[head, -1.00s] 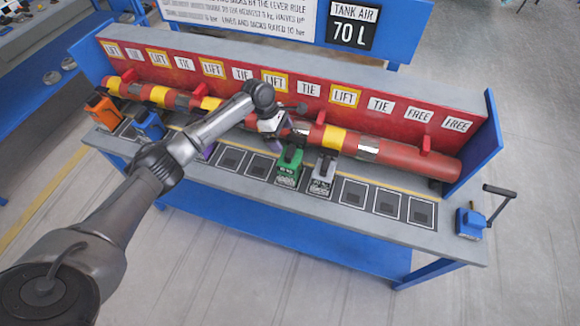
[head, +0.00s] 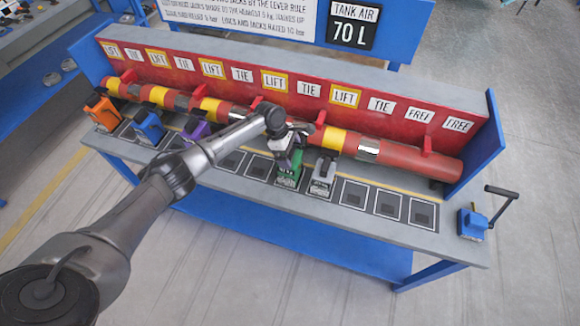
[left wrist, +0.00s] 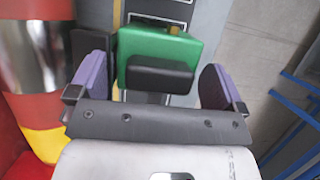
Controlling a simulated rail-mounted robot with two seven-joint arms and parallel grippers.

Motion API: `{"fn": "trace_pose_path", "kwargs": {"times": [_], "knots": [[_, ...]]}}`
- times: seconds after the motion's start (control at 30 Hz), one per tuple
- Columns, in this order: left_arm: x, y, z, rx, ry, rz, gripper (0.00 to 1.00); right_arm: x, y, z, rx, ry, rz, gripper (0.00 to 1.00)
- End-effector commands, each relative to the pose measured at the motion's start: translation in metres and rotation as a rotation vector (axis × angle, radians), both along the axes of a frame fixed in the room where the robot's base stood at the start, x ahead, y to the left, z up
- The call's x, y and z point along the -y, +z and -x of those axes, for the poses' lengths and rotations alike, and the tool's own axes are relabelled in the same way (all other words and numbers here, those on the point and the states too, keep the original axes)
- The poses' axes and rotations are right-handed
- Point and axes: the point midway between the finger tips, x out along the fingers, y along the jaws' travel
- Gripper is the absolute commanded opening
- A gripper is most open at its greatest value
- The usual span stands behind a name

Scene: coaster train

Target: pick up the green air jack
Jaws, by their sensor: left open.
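The green air jack (head: 288,172) stands on the grey bench between an empty dark pad and the grey jack. My left gripper (head: 291,148) is directly over it and hides its upper part in the head view. In the left wrist view the green jack (left wrist: 165,50), with a black block on its near face, lies between the two purple fingers of my left gripper (left wrist: 158,85). The fingers are spread, with a gap showing at each side of the jack. My right gripper is not in view.
A grey jack (head: 323,176) stands close to the right of the green one. Purple (head: 196,133), blue (head: 149,127) and orange (head: 103,112) jacks stand to the left. A long red pipe (head: 400,157) runs behind them. Empty pads (head: 388,203) lie at the right.

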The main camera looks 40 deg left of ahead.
Motion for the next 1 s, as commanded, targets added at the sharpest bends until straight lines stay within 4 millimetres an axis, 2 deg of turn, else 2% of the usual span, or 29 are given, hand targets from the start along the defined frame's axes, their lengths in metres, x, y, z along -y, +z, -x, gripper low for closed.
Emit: {"fn": "trace_pose_path", "kwargs": {"times": [0.13,1.0], "knots": [[0.0000,0.0002,0.0000,0.000,0.000,0.000,0.95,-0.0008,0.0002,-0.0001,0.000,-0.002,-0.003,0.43],[-0.0003,0.0005,0.0001,0.000,0.000,0.000,0.12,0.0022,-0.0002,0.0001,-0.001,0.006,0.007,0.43]]}}
